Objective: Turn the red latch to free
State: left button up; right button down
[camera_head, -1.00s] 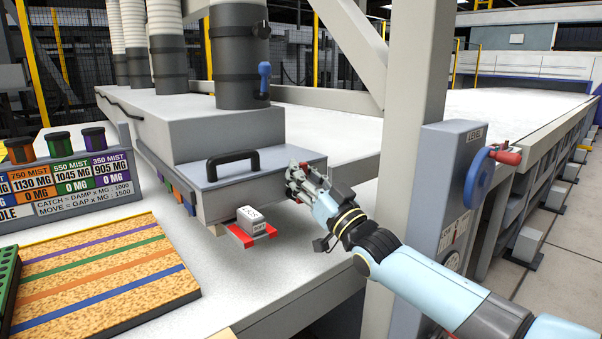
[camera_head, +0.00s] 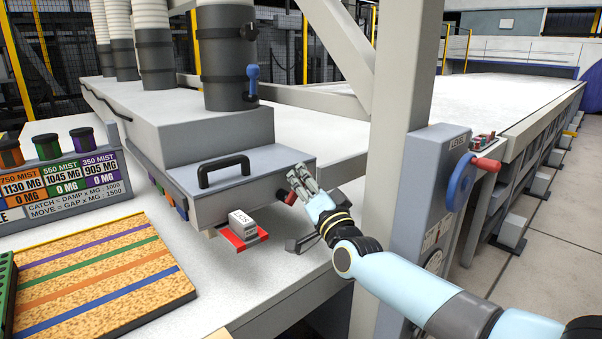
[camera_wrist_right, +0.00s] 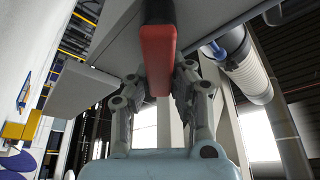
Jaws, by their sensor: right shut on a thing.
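The red latch (camera_head: 284,195) is at the right end of the grey lifter box (camera_head: 250,190), low on its side. In the right wrist view the latch is a long red bar (camera_wrist_right: 158,50) that runs down between the two fingers. My right gripper (camera_head: 297,183) is at the latch, shut on it; it also shows in the wrist view (camera_wrist_right: 158,90). The fingers hide part of the latch in the head view. My left gripper is out of view.
A black handle (camera_head: 223,171) is on the box top. A small grey block on a red bracket (camera_head: 238,240) juts from the box front. A grey post (camera_head: 405,110) and a blue wheel with a red knob (camera_head: 461,182) stand right of my arm. A striped board (camera_head: 95,270) lies at left.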

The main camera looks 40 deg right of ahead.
jog(key=shift+f+m, duration=0.1)
jog(key=shift+m, duration=0.3)
jog(key=c, duration=1.2)
grip_release()
jog(key=shift+d, duration=0.1)
jog(key=shift+o, duration=0.2)
jog(key=v, duration=1.2)
jog(key=shift+f, duration=0.1)
